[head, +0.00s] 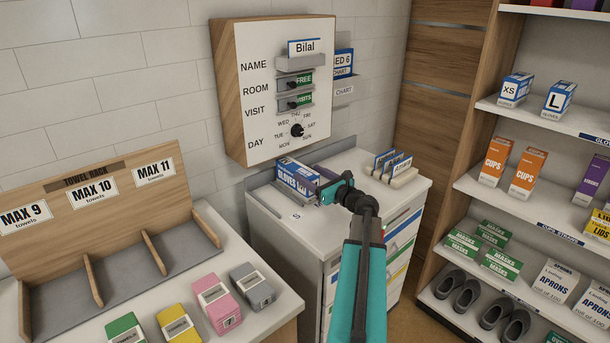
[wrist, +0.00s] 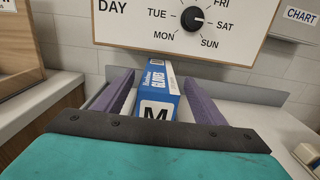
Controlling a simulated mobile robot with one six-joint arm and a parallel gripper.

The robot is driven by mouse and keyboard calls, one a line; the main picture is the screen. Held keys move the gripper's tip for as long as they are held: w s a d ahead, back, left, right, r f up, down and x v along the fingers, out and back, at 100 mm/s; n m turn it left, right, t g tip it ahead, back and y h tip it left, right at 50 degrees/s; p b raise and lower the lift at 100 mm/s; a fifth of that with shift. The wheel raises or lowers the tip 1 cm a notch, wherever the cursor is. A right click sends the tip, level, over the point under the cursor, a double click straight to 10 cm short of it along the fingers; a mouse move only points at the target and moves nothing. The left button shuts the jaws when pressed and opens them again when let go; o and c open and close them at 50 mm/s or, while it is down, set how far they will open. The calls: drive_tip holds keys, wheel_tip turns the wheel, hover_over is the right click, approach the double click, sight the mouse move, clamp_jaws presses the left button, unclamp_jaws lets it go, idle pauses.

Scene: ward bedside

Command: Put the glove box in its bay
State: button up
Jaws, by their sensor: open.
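The glove box (head: 291,173) is blue and white and lies on top of the white bedside cabinet, against a low grey upright edge (head: 264,200). In the wrist view the glove box (wrist: 155,80) points away from me, with its white M end towards me. My gripper (head: 322,190) is at the box's near end. In the wrist view my gripper (wrist: 160,88) is open, with one purple finger on each side of the box. I cannot tell whether either finger touches it. The box's underside is hidden.
The cabinet top (head: 336,170) also holds a card rack (head: 390,172) at right. A wall board (head: 280,90) stands close behind. Right shelves hold XS (head: 515,90) and L (head: 558,99) glove boxes. The towel rack (head: 90,230) and several towel packs are at left.

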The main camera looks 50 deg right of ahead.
drive_tip(key=shift+s+a+b, duration=0.15)
drive_tip(key=shift+s+b, duration=0.15)
drive_tip(key=shift+s, duration=0.9)
drive_tip(key=shift+s+a+b, duration=0.1)
drive_tip(key=shift+s+b, duration=0.2)
drive_tip(key=shift+s, duration=0.85)
